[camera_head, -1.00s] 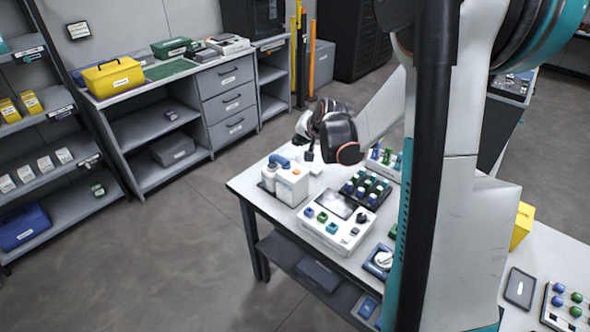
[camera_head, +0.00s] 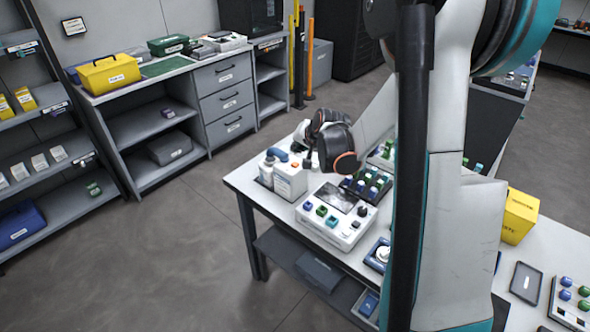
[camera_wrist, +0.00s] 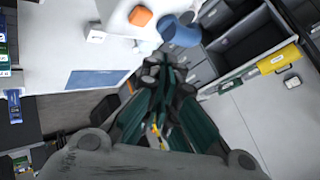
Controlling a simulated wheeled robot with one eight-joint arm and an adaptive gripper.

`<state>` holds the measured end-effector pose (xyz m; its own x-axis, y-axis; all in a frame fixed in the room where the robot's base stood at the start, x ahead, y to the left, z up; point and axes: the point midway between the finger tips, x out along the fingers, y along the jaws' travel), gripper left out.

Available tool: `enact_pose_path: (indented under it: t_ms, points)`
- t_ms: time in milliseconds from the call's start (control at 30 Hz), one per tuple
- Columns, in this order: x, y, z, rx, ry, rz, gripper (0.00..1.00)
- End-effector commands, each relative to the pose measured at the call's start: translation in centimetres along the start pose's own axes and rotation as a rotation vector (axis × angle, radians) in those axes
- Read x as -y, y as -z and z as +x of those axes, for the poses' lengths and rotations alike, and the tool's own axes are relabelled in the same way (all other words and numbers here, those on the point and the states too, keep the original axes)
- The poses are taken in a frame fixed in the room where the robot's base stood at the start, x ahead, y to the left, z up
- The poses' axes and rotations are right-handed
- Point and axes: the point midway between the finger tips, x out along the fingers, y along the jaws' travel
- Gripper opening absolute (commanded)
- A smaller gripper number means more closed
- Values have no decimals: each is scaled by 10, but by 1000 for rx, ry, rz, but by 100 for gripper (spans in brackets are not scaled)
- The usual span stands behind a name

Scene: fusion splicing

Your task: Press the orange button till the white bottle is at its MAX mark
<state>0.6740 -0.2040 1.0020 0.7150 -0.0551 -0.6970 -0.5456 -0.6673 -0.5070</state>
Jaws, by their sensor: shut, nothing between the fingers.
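The orange button (camera_head: 295,165) is on top of a white box-shaped unit (camera_head: 290,182) at the table's left end. In the wrist view, the orange button (camera_wrist: 140,16) lies on the unit's white top, beyond my fingertips. The white bottle (camera_head: 266,173) stands beside the unit, under a blue rounded part (camera_head: 278,154), which also shows in the wrist view (camera_wrist: 180,31). The bottle's MAX mark and level are too small to read. My gripper (camera_head: 308,163) is shut and empty, just right of the button; its fingers (camera_wrist: 164,72) appear apart from the button.
A white control panel (camera_head: 335,219) with a screen and coloured knobs stands in front of the unit. A dark rack (camera_head: 367,186) of coloured caps is to its right. The table's left edge is close to the bottle. The floor to the left is clear.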

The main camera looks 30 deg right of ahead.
Motion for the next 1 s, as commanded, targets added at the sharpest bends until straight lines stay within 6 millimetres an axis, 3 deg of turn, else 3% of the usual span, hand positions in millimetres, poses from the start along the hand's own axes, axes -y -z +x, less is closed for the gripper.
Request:
enact_pose_path:
  t_ms: [267, 1000]
  points:
    - [-14, -14, 20, 0, 0, 0, 0]
    - [-14, -15, 20, 0, 0, 0, 0]
